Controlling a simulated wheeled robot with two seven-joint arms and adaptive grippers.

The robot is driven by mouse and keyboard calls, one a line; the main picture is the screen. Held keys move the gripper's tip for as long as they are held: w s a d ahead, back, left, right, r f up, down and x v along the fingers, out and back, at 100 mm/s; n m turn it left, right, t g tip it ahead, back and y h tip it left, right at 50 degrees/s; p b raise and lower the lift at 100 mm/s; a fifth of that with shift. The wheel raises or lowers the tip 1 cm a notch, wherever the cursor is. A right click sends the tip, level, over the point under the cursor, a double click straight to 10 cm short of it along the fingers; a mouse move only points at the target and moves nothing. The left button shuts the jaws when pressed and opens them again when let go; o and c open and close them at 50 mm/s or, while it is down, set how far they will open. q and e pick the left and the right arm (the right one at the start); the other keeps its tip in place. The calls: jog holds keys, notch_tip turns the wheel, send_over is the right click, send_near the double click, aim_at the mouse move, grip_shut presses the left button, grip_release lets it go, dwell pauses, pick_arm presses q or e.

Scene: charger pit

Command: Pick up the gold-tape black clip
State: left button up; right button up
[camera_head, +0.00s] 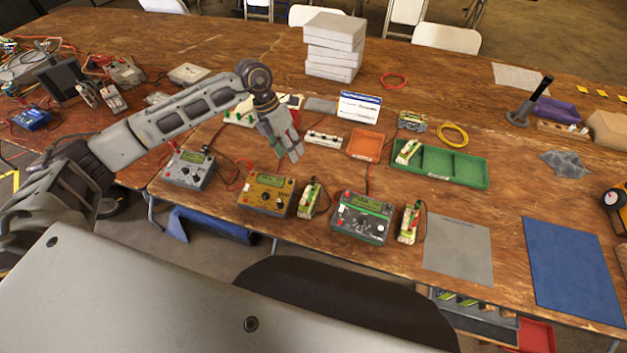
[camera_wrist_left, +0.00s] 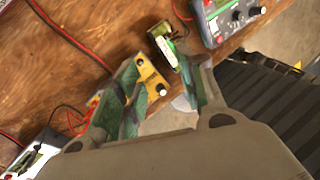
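I cannot make out a gold-tape black clip for certain in either view. The gold charger (camera_head: 265,194) stands near the table's front edge, with a red clip by its back left corner. In the left wrist view the gold charger (camera_wrist_left: 151,78) shows partly between the fingers, and the left finger hides some of it. My left gripper (camera_head: 289,154) is open with nothing seen between its fingers. It hangs above the table, behind the gold charger in the head view. In the left wrist view its fingers (camera_wrist_left: 162,88) are spread apart. My right gripper is not in view.
A grey charger (camera_head: 189,170) and a dark green-topped charger (camera_head: 361,218) flank the gold one. Battery packs (camera_head: 309,199) and (camera_head: 409,223) stand beside them. Red and black leads lie around. A green tray (camera_head: 456,167), an orange tray (camera_head: 366,144) and a grey mat (camera_head: 458,248) lie to the right.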

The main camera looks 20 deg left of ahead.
aim_at(313, 182)
pick_arm(q)
jog(key=m, duration=0.5)
jog(key=d+m, duration=0.1)
jog(key=m, duration=0.8)
jog(key=shift+w+d+r+m+h, duration=0.1)
jog(key=shift+d+r+m+h, duration=0.2)
jog(key=shift+d+m+h, duration=0.1)
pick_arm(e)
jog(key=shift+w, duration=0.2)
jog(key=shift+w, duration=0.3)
pick_arm(q)
jog(key=shift+f, duration=0.1)
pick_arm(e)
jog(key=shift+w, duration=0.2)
pick_arm(q)
jog(key=p+x, duration=0.1)
jog(key=x, duration=0.7)
jog(key=shift+f, duration=0.15)
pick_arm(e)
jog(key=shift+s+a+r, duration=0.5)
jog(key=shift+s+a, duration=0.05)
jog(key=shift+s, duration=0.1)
